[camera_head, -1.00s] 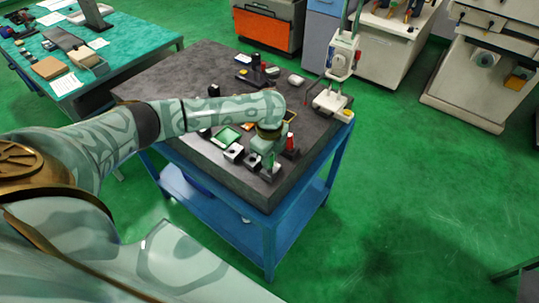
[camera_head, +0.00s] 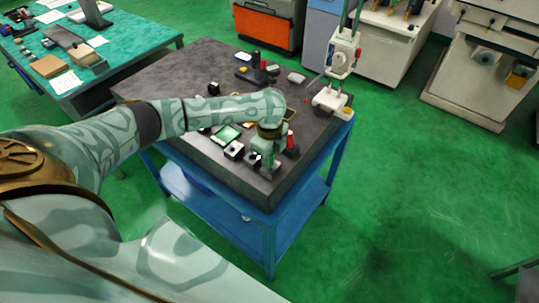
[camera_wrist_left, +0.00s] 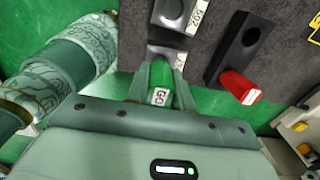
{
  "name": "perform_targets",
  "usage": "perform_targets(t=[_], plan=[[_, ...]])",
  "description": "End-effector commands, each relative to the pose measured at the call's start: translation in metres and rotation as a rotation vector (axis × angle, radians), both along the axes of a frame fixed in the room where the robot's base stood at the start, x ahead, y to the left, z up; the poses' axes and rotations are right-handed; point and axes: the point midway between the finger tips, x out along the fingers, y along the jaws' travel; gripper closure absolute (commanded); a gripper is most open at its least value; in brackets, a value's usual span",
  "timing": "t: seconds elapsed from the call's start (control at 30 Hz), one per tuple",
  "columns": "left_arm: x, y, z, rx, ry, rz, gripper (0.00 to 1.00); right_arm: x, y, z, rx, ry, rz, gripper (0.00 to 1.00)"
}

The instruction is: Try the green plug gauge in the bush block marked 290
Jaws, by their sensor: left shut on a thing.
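The green plug gauge (camera_wrist_left: 160,84) has a white GO label. My left gripper (camera_wrist_left: 158,92) is shut on it; the same gripper shows in the head view (camera_head: 268,163). The gauge's far end meets a small grey bush block (camera_wrist_left: 169,51) in the wrist view. I cannot tell whether it is in the bore, and that block's label is partly hidden. A second bush block (camera_wrist_left: 172,12) lies just beyond, its dark bore open; its label is upside down and hard to read. In the head view a block (camera_head: 234,150) also shows left of the gripper. My right gripper is not in view.
A black stand (camera_wrist_left: 236,56) with one empty hole and a red-handled gauge (camera_wrist_left: 240,87) is close on the right. A green-faced item (camera_head: 226,134) and a white instrument on a stand (camera_head: 331,97) share the dark table (camera_head: 170,88). The table's front edge is near.

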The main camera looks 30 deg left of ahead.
Motion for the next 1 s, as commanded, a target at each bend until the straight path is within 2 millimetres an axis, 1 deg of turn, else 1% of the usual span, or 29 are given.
perform_targets(t=[1.0], plan=[[0.000, 0.000, -0.012, -0.001, -0.001, 0.000, 1.00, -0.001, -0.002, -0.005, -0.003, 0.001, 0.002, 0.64]])
